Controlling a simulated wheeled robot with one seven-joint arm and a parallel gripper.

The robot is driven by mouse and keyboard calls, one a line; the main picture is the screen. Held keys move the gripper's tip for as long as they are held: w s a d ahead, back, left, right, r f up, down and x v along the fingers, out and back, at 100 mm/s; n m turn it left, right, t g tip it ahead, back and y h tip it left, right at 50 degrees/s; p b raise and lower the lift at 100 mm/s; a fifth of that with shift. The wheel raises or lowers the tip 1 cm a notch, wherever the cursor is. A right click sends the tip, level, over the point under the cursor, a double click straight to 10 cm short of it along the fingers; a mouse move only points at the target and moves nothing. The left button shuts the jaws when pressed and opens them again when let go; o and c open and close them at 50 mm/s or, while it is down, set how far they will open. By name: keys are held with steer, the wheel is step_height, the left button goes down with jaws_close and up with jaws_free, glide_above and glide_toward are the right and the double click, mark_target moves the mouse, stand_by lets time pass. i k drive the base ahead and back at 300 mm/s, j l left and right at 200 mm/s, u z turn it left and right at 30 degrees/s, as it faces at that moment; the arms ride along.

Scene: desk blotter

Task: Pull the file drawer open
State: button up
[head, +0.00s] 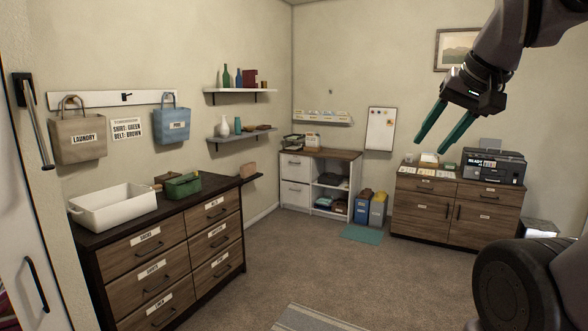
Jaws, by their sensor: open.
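A white cabinet (294,181) with a wooden top stands in the far corner. Its left side has two white drawers, an upper one (295,166) and a lower one (295,194), both shut. Their small labels are too small to read, so I cannot tell which is the file drawer. My gripper (434,147), with two teal fingers, hangs at the upper right, pointing down and left. Its fingers are apart with nothing between them. It is in the air, well away from the white drawers.
A dark wooden dresser (164,258) with labelled drawers stands at left, bearing a white bin (113,205) and a green box (183,187). A wooden cabinet (430,211) with a printer (494,166) stands at right.

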mark_target(295, 167)
steer(key=i, duration=1.1)
steer(key=i+j+u, duration=0.1)
steer(key=i, duration=3.2)
steer(key=i+u, duration=0.1)
steer(key=i, duration=0.95)
steer(key=i+l, duration=0.15)
steer(key=i, duration=0.95)
steer(key=i+l+u, duration=0.1)
steer(key=i, duration=1)
